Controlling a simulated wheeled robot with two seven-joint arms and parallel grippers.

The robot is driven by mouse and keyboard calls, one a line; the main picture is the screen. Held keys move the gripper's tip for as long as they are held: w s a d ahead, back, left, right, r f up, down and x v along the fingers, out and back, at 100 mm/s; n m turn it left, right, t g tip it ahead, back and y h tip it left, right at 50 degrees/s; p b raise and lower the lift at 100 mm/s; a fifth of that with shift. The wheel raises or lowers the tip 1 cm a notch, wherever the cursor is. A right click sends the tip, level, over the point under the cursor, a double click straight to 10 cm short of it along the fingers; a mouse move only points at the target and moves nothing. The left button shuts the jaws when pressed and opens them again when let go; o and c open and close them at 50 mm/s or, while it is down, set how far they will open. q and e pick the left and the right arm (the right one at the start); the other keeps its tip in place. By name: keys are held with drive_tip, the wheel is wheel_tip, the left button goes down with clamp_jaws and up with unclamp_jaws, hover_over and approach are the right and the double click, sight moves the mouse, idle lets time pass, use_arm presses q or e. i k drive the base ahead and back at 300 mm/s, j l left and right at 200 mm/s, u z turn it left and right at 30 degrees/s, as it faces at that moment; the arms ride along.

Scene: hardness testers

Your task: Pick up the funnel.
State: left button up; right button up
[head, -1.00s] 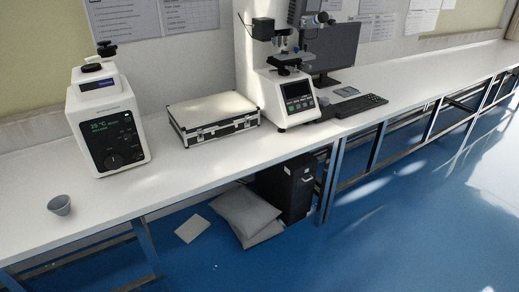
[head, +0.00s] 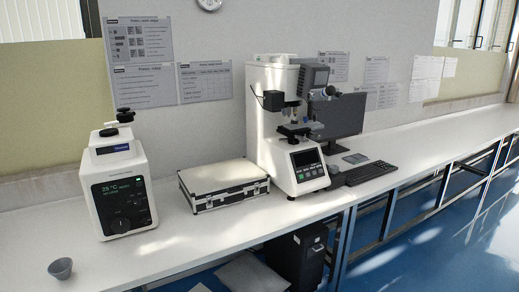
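A small grey cup-shaped piece, which looks like the funnel (head: 61,269), stands on the white bench near its front edge, at the lower left of the head view. Its wide mouth faces up and nothing touches it. Its lower end is too small to make out. Neither of my grippers shows in the head view.
The white bench (head: 170,250) runs from lower left to upper right. Behind the funnel stands a white tester with a dial (head: 122,190). Further right are a white case (head: 225,184), a hardness tester (head: 290,140), a monitor (head: 340,115) and a keyboard (head: 370,173). Bench around the funnel is clear.

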sight(61, 268)
drive_tip(key=u, duration=1.45)
drive_tip(key=i+l+u, duration=0.15)
drive_tip(key=i+l, duration=0.45)
drive_tip(key=i+l+u, duration=0.1)
drive_tip(key=i+l, duration=0.45)
drive_tip(key=l, duration=0.15)
